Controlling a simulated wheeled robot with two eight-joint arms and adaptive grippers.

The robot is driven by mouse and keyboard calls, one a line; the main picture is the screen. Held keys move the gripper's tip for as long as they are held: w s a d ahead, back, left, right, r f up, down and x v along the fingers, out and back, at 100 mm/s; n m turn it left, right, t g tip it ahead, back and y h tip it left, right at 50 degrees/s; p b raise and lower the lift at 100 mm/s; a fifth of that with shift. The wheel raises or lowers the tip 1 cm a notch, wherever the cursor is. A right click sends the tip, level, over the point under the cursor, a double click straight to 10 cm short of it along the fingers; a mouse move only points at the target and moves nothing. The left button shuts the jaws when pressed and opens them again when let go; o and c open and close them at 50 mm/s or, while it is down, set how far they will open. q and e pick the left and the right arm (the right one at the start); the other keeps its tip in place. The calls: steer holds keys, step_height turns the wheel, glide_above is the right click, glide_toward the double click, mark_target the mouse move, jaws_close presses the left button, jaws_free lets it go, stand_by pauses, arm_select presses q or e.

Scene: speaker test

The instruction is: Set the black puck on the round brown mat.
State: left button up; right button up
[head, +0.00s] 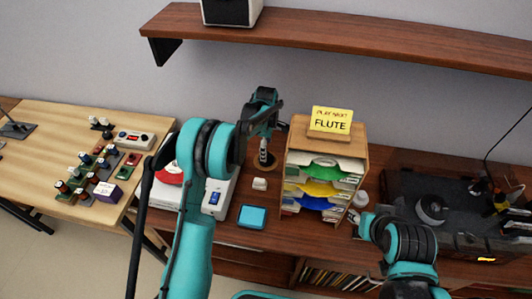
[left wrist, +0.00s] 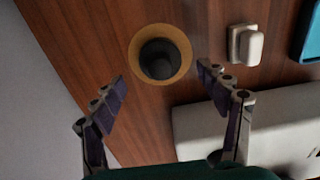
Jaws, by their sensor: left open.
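The black puck (left wrist: 160,60) is in the left wrist view, at the top centre, inside the ring of the round brown mat (left wrist: 137,48). It appears to rest on the mat, near its middle. My left gripper (left wrist: 162,77) is open, its two fingers spread apart on either side below the mat, with nothing between them. In the head view the left gripper (head: 264,138) hangs above the mat (head: 265,160), which is partly hidden. My right arm is at the lower right of the head view; its gripper's fingers cannot be made out.
A small white block (head: 260,184) and a teal square (head: 252,217) lie on the desk near the mat. A paper organiser (head: 297,155) with a yellow sign (head: 331,120) stands to the right. A white device (head: 217,200) is at the left, and a wall shelf (head: 330,28) is above.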

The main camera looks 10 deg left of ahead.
arm_select(q)
steer(key=s+a+r+m+t+p, duration=0.1)
steer(key=s+r+m, duration=0.15)
steer(key=r, duration=0.55)
steer(key=s+r+m+t, duration=0.1)
steer(key=s+r, duration=0.2)
steer(key=r, duration=0.5)
steer(key=s+a+r+m+t, duration=0.1)
steer(key=s+a+r+m, duration=0.1)
steer(key=s+r+m, duration=0.55)
steer(key=s+f+m+t, duration=0.2)
steer(key=s+m, duration=0.1)
steer(key=s, duration=0.6)
steer(key=s+a+f+m+t, duration=0.1)
steer(key=s+m, duration=0.3)
steer(key=s, duration=0.6)
steer(key=shift+s+f+t, duration=0.15)
steer(key=shift+f+t, duration=0.45)
steer(key=shift+f, duration=0.1)
step_height(320, 180, down, 4)
steer(key=b, duration=0.3)
steer(key=shift+r, duration=0.25)
